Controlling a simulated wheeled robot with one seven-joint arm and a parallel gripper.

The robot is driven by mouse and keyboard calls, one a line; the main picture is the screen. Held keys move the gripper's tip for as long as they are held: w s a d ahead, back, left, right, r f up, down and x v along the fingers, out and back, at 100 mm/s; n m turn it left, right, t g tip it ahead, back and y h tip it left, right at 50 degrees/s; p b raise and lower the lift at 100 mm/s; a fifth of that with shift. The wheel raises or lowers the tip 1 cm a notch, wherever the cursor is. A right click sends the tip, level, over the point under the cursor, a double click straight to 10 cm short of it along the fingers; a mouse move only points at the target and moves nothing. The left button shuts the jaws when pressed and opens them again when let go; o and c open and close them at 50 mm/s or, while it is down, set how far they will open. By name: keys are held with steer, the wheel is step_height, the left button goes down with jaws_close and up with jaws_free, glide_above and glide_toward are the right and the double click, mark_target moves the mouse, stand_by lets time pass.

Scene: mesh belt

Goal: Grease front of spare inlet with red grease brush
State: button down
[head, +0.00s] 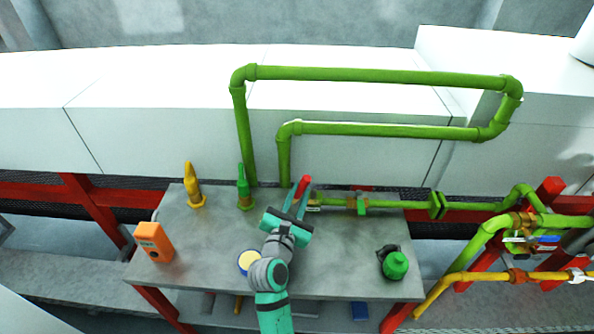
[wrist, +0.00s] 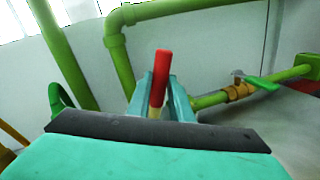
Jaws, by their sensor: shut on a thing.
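My gripper (head: 299,197) is shut on the red grease brush (head: 304,184) and holds it above the back of the grey table. In the wrist view, the brush (wrist: 162,72) stands nearly upright between my fingers (wrist: 158,98). Its red end points up, and a pale part shows lower down; its bottom is hidden by my gripper. A green pipe with a valve (head: 360,203) runs to the right just beside my gripper. The valve also shows in the wrist view (wrist: 240,90), right of the brush and apart from it. I cannot tell which pipe end is the spare inlet.
A yellow tool (head: 193,188) and a green tool (head: 243,190) stand at the table's back left. An orange device (head: 155,242), a round yellow-rimmed tin (head: 248,262) and a green object (head: 395,265) are on the table (head: 205,240). Tall green pipes (head: 380,76) rise behind.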

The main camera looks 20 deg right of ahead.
step_height(320, 180, up, 9)
steer(key=shift+f, duration=0.2)
stand_by(0.4)
steer(key=shift+s+d, duration=0.1)
steer(key=shift+d, duration=0.1)
stand_by(0.5)
